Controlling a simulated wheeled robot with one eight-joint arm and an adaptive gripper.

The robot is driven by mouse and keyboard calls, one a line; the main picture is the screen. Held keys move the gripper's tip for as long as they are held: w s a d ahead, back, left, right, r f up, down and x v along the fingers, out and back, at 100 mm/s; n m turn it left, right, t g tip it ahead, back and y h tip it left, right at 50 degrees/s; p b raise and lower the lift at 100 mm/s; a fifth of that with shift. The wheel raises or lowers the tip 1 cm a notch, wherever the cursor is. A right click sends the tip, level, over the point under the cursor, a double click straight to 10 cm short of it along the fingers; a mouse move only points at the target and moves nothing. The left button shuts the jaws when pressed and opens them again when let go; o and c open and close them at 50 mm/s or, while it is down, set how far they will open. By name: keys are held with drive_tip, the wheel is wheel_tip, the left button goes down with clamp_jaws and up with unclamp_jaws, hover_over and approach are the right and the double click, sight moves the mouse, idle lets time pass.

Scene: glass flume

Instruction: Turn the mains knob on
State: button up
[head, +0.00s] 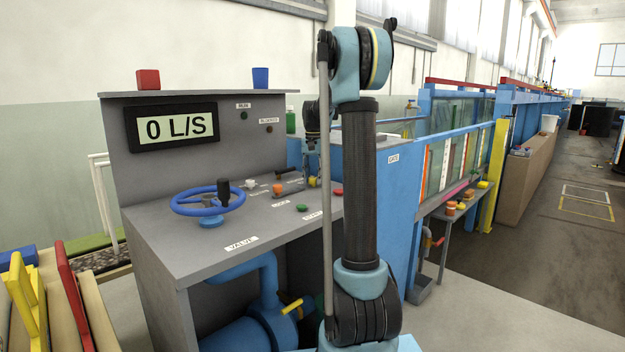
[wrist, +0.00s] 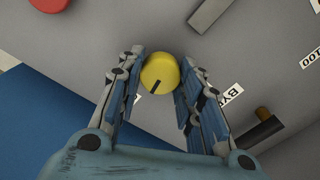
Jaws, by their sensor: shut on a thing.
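A round yellow knob (wrist: 160,70) with a black pointer line is on the grey panel in the wrist view. Its line points down and slightly left in that view. My gripper (wrist: 163,75) has a finger on each side of the knob and is shut on it. In the head view the knob (head: 312,181) is a small yellow spot beneath my gripper (head: 311,174) at the right end of the grey console (head: 190,262). The label beside the knob is mostly hidden by my fingers.
A blue handwheel (head: 207,199) stands on the console's left. The display (head: 172,127) reads 0 L/S.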

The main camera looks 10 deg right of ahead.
sight(313, 177)
drive_tip(key=shift+m, duration=1.1)
drive_tip(key=o, duration=1.1)
drive_tip(key=shift+c, duration=0.2)
wheel_tip(313, 177, up, 12)
drive_tip(key=shift+f, duration=0.1)
